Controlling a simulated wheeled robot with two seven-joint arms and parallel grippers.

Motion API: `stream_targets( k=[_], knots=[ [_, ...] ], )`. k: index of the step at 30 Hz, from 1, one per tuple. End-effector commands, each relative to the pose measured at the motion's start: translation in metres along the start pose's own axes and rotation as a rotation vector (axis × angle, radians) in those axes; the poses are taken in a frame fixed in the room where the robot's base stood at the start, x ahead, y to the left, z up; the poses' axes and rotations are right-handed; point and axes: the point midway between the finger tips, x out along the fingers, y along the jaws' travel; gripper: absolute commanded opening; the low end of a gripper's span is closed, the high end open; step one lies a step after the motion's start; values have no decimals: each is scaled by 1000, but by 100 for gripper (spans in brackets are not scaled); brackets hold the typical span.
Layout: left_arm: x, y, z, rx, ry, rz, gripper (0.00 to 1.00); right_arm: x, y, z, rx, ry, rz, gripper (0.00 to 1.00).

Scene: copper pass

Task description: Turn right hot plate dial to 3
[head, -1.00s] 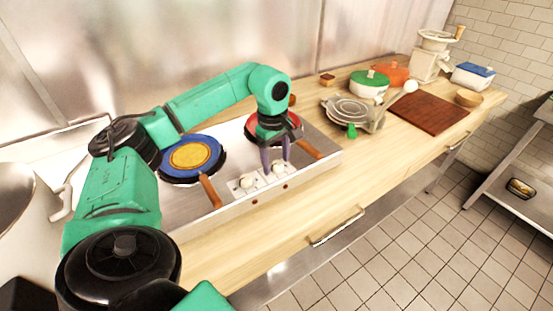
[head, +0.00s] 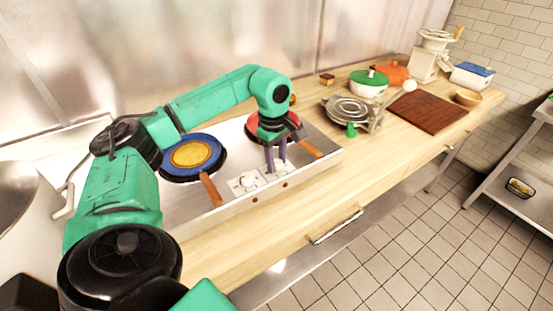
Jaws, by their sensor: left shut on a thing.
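The silver hot plate unit (head: 190,212) sits on the wooden counter with two pans on it. Two pale dials are on its front panel. The left dial (head: 248,181) is uncovered. The right dial (head: 277,169) is mostly hidden behind the purple fingers of my left gripper (head: 277,164). The gripper points down and is shut on this dial. The dial's marks are too small to read. My right gripper is not in view.
A blue pan (head: 217,146) with a yellow inside is on the left plate. A red pan (head: 257,120) is on the right plate, partly behind my arm. Their handles flank the dials. A balance scale (head: 347,108), pots and a cutting board (head: 428,112) stand further right.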

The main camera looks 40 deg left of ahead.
Motion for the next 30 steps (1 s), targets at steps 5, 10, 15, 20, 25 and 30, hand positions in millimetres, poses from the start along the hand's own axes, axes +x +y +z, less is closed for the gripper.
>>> stream_targets(
  k=[5, 10, 15, 20, 25, 30],
  knots=[
    [-2, 1, 0, -119, 8, 2, 0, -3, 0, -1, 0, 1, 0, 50],
    [-2, 1, 1, -271, 19, 2, 0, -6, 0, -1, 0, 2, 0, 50],
    [-2, 2, 1, -433, 30, 4, 0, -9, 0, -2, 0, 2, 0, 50],
    [-2, 2, 1, -585, 41, 5, 0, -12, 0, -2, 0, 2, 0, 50],
    [-3, 3, 2, -746, 52, 5, 0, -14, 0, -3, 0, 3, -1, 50],
    [-3, 3, 1, -907, 64, 6, 0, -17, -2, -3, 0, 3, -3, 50]
  ],
)
